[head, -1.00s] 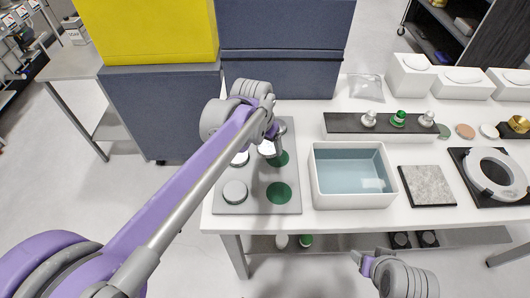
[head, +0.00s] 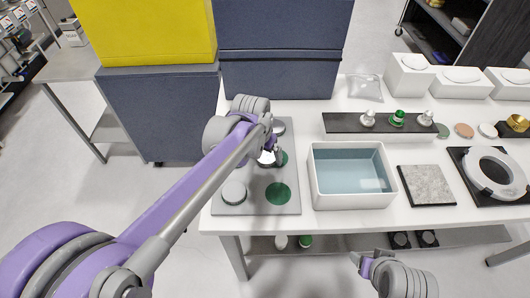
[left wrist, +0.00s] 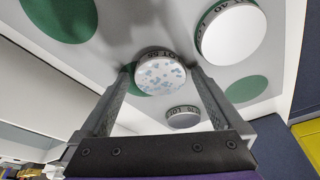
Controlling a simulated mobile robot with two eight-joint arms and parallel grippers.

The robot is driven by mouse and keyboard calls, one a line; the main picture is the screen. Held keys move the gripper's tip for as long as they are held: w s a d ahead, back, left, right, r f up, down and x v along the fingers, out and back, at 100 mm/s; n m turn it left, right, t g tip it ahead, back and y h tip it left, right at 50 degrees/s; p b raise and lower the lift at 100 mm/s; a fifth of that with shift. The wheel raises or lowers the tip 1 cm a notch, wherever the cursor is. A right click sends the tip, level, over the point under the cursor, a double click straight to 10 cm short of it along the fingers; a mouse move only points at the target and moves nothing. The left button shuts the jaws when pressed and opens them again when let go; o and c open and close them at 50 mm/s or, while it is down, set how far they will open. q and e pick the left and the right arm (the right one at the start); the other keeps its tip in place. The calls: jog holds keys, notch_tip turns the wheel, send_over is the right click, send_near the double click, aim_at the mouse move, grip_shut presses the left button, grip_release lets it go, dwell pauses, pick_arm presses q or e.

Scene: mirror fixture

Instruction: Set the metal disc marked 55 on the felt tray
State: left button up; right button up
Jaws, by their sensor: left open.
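A grey tray (head: 250,206) with green round spots carries several metal discs at the left of the table; I take it for the felt tray. My left gripper (left wrist: 165,72) is open, its fingers on either side of a disc with a blue-speckled top (left wrist: 160,74). This disc overlaps a green spot and shows in the head view (head: 266,159). Plainer discs lie near (left wrist: 232,36) and far (left wrist: 184,117). My right gripper (head: 362,263) hangs in front of the table; its jaw state is unclear.
A white bin with a bluish inside (head: 350,199) stands right of the tray. A stone slab (head: 427,185), a ring on a black base (head: 465,160) and a dark strip with small knobs (head: 345,124) lie farther right. Blue-grey cabinets (head: 284,75) stand behind.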

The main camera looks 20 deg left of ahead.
pick_arm(q)
jog(key=shift+s+r, duration=0.1)
jog(key=shift+r, duration=0.4)
jog(key=p+v, duration=0.1)
jog(key=v, duration=1)
jog(key=shift+r, duration=0.15)
pick_arm(e)
jog(key=shift+w+r, duration=0.2)
jog(key=shift+r, duration=0.55)
pick_arm(q)
jog(key=shift+s, duration=0.1)
